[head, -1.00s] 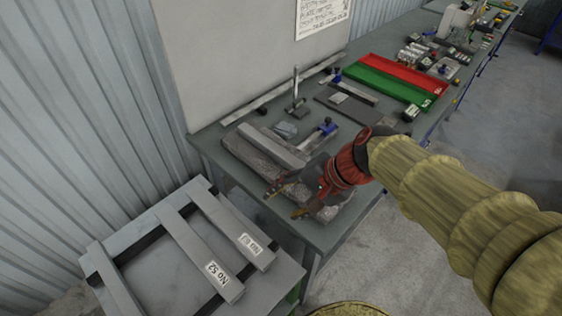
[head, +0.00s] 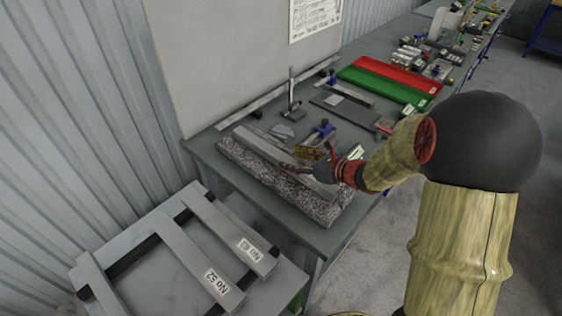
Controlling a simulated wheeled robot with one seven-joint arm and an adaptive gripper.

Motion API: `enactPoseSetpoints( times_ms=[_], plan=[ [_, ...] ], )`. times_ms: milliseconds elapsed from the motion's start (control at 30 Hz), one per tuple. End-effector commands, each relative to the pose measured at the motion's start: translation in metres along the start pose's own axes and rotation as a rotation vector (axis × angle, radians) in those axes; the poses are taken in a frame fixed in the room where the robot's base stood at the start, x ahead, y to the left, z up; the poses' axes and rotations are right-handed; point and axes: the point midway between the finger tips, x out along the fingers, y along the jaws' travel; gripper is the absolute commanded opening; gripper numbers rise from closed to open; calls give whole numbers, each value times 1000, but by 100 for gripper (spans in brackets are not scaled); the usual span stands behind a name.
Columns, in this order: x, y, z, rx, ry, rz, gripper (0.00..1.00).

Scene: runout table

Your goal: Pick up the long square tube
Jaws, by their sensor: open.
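A long grey square tube (head: 264,149) lies lengthwise on a speckled stone slab (head: 256,176) at the near end of the table. My gripper (head: 298,161) is open and empty, over the slab near the right half of this tube. One finger shows over the tube and the other towards the blue-topped tool behind it. I cannot tell whether either finger touches the tube. The gripper and wrist hide part of the tube towards its right end.
A low stand (head: 142,235) at lower left carries three grey bars, two with labels. Behind the slab stand a blue-topped tool (head: 322,131) and an upright gauge (head: 291,97). Green (head: 385,85) and red trays lie farther along the table (head: 212,142).

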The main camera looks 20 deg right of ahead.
Motion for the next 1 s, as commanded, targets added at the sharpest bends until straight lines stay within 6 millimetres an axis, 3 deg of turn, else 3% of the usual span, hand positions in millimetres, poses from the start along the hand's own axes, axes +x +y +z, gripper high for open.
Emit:
enactPoseSetpoints(
  times_ms=[467, 700, 1000],
  plan=[
    [53, -5, -7, -4, 1, 3, 52],
    [54, -6, -6, -4, 0, 1, 52],
    [54, -5, -6, -4, 0, 1, 34]
  ],
)
